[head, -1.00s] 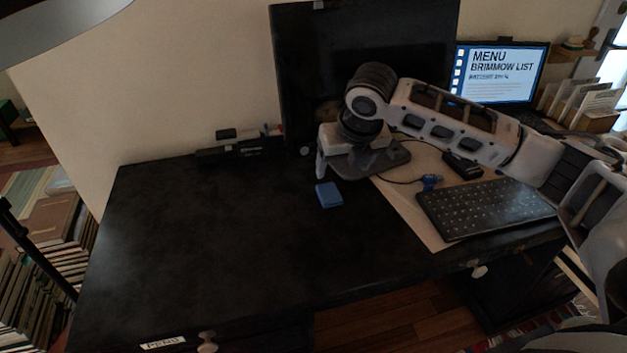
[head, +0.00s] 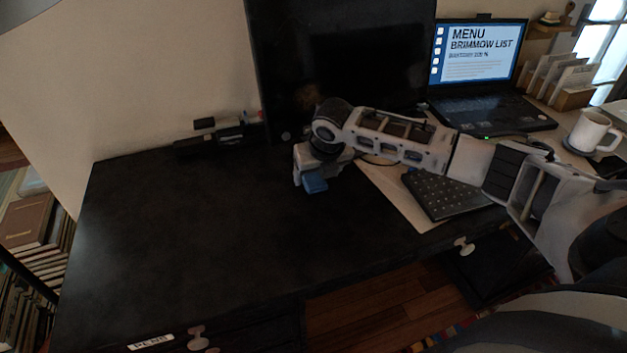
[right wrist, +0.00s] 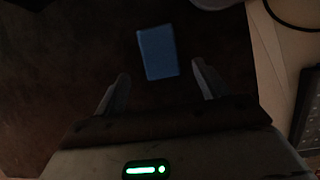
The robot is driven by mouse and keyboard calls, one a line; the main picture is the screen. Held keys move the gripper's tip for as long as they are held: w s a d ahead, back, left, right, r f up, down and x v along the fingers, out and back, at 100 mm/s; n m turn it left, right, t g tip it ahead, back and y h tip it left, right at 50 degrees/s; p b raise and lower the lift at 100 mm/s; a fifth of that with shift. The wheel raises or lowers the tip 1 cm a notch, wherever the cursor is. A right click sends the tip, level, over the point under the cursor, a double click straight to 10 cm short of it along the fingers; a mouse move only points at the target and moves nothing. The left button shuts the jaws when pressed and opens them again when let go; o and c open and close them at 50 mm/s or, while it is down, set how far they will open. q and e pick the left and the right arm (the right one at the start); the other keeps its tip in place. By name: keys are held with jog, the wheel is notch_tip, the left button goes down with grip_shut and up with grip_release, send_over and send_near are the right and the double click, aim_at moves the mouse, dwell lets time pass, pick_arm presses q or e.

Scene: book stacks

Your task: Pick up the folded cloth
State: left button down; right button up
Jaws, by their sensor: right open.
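The folded cloth (head: 315,185) is a small blue rectangle on the dark desk, just below my right gripper in the head view. In the right wrist view the cloth (right wrist: 158,52) lies ahead of and between the two fingertips, apart from both. My right gripper (right wrist: 160,82) is open and empty. In the head view, the right gripper (head: 309,178) is over the cloth and hides part of it. My left gripper is not in view.
A black keyboard (head: 445,193) lies right of the cloth under my right arm. A dark monitor (head: 345,65) stands behind, with a laptop (head: 478,80) and a white mug (head: 592,132) to the right. The left half of the desk (head: 190,240) is clear.

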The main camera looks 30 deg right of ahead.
aim_at(316, 181)
jog(key=shift+x, duration=1.55)
jog(key=c, duration=1)
jog(key=shift+c, duration=0.2)
jog(key=shift+r, duration=0.15)
jog(key=shift+r, duration=0.25)
notch_tip(316, 181, up, 2)
jog(key=shift+d+r, duration=0.1)
jog(key=s+a+r, duration=0.7)
jog(key=s+r, duration=0.3)
jog(key=s, duration=0.2)
jog(key=shift+p, duration=0.45)
jog(key=shift+a, duration=0.15)
